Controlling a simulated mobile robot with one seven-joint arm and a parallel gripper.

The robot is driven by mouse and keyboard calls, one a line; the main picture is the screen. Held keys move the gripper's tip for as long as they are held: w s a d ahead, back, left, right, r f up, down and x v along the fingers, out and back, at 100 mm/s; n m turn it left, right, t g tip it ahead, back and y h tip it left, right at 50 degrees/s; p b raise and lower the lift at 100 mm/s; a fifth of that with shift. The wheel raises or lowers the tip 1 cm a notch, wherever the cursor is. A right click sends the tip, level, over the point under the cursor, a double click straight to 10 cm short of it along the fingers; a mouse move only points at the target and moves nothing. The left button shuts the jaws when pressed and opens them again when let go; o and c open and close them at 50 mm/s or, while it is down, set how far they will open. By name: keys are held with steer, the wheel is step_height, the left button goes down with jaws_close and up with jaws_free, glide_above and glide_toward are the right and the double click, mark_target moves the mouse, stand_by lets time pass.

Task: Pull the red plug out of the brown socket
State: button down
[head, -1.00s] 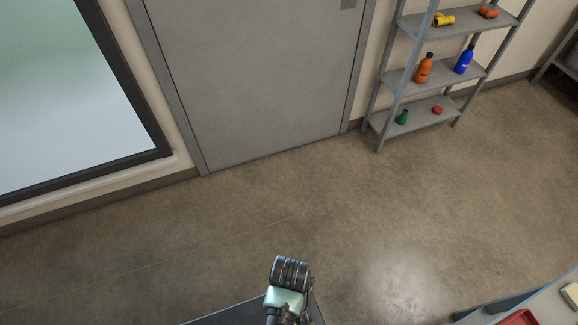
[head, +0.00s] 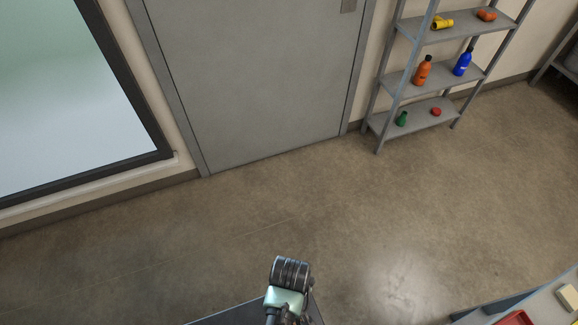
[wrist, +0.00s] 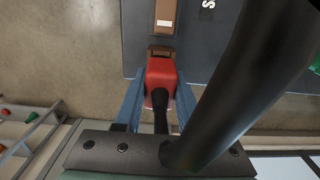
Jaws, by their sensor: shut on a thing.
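In the wrist view the red plug (wrist: 161,72) sits between the two blue fingers of my gripper (wrist: 159,80), which is shut on it. A black cable runs from the plug back toward the wrist. The brown socket (wrist: 161,50) is directly beyond the plug, at the edge of a dark grey panel. The plug's front end meets the socket in the picture; I cannot tell how deep it sits. In the head view only part of my arm shows at the bottom, and the plug, socket and fingers are not visible.
A brown and white fitting (wrist: 165,14) is on the dark panel (wrist: 226,48) beyond the socket. A thick black arm or hose crosses the right of the wrist view. In the head view a shelf (head: 425,72) with bottles stands back right; the floor (head: 240,230) is clear.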

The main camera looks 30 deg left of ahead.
steer(key=shift+r+p, duration=2.2)
steer(key=shift+p, duration=0.15)
steer(key=shift+r, duration=0.1)
step_height(320, 180, up, 9)
steer(key=p, duration=0.9)
